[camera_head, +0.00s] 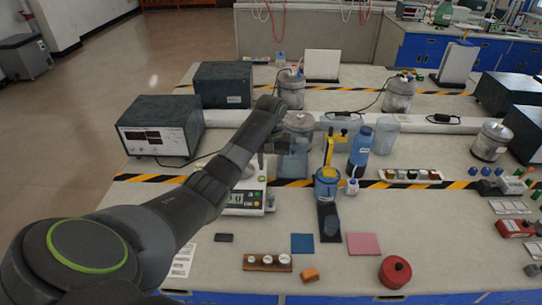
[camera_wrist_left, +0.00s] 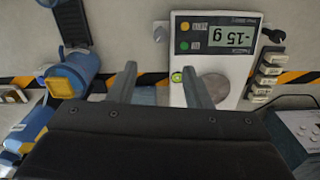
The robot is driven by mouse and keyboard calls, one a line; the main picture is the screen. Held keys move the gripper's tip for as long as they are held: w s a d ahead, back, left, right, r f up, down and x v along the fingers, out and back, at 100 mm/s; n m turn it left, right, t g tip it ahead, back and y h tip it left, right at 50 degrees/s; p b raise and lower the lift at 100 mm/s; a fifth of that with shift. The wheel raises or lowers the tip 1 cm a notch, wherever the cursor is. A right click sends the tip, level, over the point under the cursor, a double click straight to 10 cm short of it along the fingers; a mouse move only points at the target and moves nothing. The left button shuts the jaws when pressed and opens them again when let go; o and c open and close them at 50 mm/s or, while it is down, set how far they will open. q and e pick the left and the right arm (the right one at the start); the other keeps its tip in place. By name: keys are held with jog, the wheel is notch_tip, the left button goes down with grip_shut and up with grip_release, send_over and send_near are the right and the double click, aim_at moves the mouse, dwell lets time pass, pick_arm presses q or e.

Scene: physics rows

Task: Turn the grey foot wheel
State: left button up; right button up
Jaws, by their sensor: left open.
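The white balance (camera_head: 240,207) stands on the bench, partly hidden behind my left arm in the head view. In the left wrist view the balance (camera_wrist_left: 235,65) shows a display reading -15 g, a round grey pan, and a small green level bubble (camera_wrist_left: 177,77). My left gripper (camera_wrist_left: 155,80) is open and empty. One fingertip overlaps the balance's edge near the bubble in that view; contact cannot be told. My right gripper is not in view.
A blue bottle (camera_head: 360,150) and a blue-and-yellow device (camera_head: 328,180) stand right of the balance. A dark instrument box (camera_head: 160,125) stands left.

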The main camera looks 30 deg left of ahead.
pick_arm(q)
jog(key=shift+r, duration=1.85)
